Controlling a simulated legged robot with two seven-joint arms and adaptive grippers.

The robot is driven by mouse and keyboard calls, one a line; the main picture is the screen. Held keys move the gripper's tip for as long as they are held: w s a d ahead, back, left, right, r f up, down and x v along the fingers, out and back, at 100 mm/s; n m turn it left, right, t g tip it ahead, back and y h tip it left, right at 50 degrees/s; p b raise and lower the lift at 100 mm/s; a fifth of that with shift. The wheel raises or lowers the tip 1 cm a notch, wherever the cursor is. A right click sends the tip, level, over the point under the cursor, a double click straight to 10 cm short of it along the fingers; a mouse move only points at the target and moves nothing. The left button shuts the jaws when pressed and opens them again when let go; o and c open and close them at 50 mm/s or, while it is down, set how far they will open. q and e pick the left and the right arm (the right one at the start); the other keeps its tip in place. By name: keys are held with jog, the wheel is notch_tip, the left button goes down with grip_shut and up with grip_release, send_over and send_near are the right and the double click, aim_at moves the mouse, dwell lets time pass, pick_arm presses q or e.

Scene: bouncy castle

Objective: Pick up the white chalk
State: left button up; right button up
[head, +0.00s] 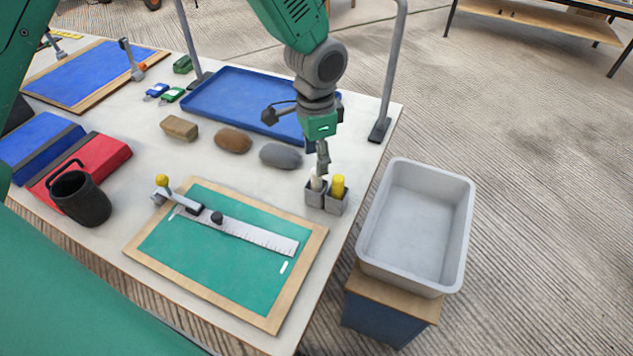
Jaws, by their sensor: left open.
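A white chalk (316,182) stands upright in the left one of two small grey cups (315,197) near the table's right edge. A thicker yellow stick (338,187) stands in the right cup. My left gripper (319,158) points down just above the white chalk, its fingers open. The fingertips overlap the chalk's top in the picture, so I cannot tell whether they touch it. A small white piece (284,267), perhaps chalk too, lies on the green board (215,262). My right gripper is not in view.
A ruler (250,233) lies across the green board. A blue tray (225,93) and a grey oval block (281,156) are near my gripper. A grey metal frame post (391,75) rises at the right table edge.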

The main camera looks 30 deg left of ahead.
aim_at(316, 182)
pick_arm(q)
jog(key=f, duration=0.3)
jog(key=shift+w+a, duration=0.1)
jog(key=shift+a, duration=0.1)
jog(key=shift+d+f, duration=0.1)
jog(key=shift+f, duration=0.35)
jog(key=shift+d, duration=0.1)
jog(key=shift+r, duration=0.1)
jog(key=c, duration=1)
